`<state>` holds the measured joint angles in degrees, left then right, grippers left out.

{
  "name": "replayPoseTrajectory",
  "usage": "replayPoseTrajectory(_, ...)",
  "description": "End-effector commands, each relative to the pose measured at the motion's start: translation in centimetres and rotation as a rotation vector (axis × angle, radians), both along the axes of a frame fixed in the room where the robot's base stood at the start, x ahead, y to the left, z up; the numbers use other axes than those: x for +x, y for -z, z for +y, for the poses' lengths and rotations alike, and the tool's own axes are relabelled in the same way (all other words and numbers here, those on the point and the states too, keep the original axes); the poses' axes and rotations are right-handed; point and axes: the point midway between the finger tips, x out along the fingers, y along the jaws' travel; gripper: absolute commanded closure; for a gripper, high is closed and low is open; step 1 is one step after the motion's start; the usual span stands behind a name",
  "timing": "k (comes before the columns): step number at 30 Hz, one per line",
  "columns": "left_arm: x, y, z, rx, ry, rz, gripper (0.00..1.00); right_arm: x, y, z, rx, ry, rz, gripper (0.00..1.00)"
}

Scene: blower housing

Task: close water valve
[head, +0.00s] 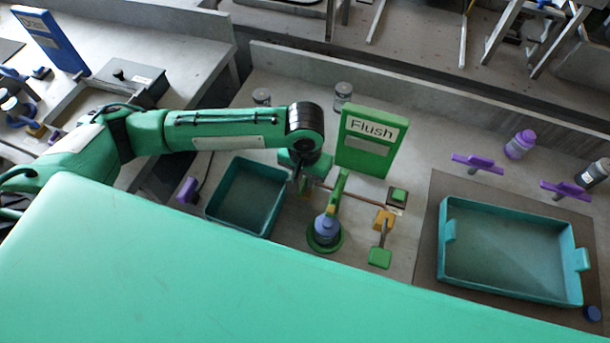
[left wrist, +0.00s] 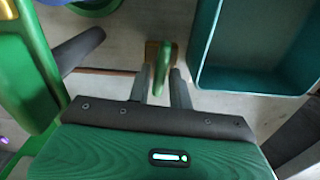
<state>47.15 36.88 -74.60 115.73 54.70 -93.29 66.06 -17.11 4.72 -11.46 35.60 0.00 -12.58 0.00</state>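A valve with a green lever handle (left wrist: 163,62) and a brass-coloured body (left wrist: 151,50) shows in the left wrist view, on a thin copper pipe beside the teal tub. My left gripper (left wrist: 161,84) is open, with its two dark fingers on either side of the green handle. I cannot tell whether either finger touches it. In the head view my left gripper (head: 300,178) points down between the teal tub and the green Flush sign (head: 368,142), and mostly hides this valve. My right gripper is not in view.
The teal tub (head: 279,209) stands just left of the gripper. A blue-grey bottle (head: 326,229) on a green round base, a brass fitting (head: 384,219) and a green pad (head: 380,258) stand to the right. A larger teal tray (head: 447,266) lies further right.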

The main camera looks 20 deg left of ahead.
Motion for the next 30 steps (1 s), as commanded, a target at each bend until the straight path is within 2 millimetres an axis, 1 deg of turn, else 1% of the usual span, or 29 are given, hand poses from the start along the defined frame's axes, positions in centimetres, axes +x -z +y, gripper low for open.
replayPoseTrajectory(1, 0.0, 0.0, 0.0, 0.0, 0.0, 0.0, 0.83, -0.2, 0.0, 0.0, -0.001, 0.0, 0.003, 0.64)
replayPoseTrajectory(3, 0.0, 0.0, 0.0, 0.0, 0.0, 0.0, 0.97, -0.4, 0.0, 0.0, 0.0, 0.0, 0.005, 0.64)
replayPoseTrajectory(4, 0.0, 0.0, 0.0, 0.0, 0.0, 0.0, 1.0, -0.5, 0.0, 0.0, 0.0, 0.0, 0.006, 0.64)
replayPoseTrajectory(11, 0.0, -0.1, 0.0, 0.0, 0.005, 0.0, 1.0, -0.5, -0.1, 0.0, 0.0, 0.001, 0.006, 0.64)
replayPoseTrajectory(17, -0.1, -0.3, -0.1, -0.001, 0.058, 0.001, 1.0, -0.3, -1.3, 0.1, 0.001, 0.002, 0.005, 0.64)
replayPoseTrajectory(23, -0.1, -0.6, -0.1, 0.0, 0.181, 0.003, 1.0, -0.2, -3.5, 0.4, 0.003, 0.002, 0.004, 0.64)
replayPoseTrajectory(30, -0.1, -0.7, -0.3, 0.001, 0.401, 0.003, 1.0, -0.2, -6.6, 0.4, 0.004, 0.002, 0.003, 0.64)
